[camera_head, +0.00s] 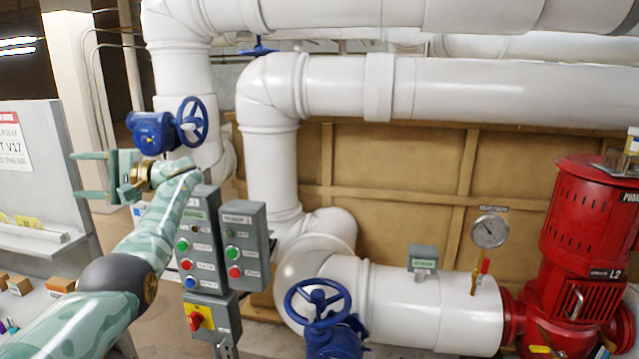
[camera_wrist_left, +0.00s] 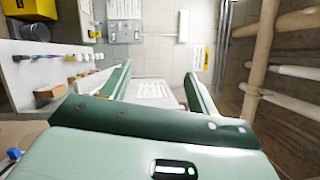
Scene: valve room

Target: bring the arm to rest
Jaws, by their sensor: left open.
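My left arm reaches up from the lower left in the head view. Its gripper (camera_head: 88,174) is raised and points left, with its two fingers apart and nothing between them. It stands in front of the grey panel at the left and left of the grey control boxes. In the left wrist view the two green fingers (camera_wrist_left: 158,90) are spread, with a white sign panel visible beyond the gap. My right gripper is not in either view.
Control boxes (camera_head: 200,240) with buttons stand just right of my left arm. A blue valve wheel (camera_head: 192,121) is behind the gripper; another blue wheel (camera_head: 318,303) is low in the middle. A red pump (camera_head: 590,240) stands right. A grey panel (camera_head: 60,150) with shelves is left.

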